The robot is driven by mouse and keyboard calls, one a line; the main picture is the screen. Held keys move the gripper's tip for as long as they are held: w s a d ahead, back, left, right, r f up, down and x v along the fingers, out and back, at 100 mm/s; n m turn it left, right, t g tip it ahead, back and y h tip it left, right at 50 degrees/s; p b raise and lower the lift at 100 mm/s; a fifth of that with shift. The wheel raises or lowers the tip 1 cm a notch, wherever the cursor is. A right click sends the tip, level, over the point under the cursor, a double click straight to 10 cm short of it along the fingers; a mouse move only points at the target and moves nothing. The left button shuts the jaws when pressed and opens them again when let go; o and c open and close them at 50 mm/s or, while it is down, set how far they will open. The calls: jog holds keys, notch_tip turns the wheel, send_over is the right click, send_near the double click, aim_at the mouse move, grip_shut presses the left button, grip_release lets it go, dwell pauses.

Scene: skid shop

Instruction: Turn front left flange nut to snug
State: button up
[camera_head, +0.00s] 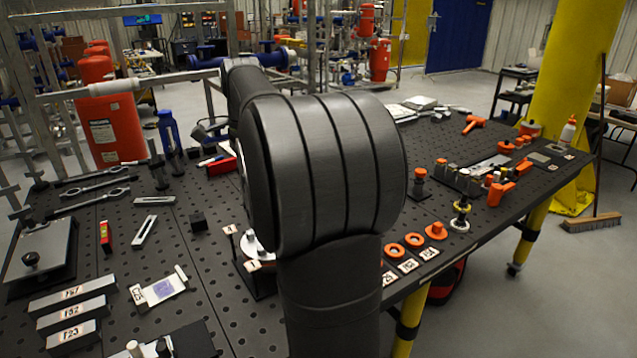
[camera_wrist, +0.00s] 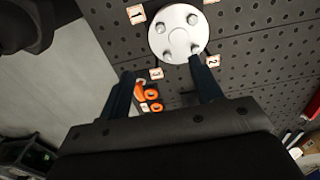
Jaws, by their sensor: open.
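In the head view a sliver of the flange (camera_head: 258,248) shows; my arm hides the rest and the gripper.
Small numbered tags (camera_wrist: 156,73) surround the flange. Orange rings (camera_head: 413,240) lie to its right on the bench (camera_head: 225,300). Left are wrenches (camera_head: 95,187), a red level (camera_head: 105,236) and labelled blocks (camera_head: 72,312). Orange-capped parts (camera_head: 500,190) crowd the right side.

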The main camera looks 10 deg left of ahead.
jog(key=shift+c, duration=1.4)
notch_tip(320, 180, down, 18)
jog(key=m, duration=3.6)
jog(key=shift+r, duration=0.2)
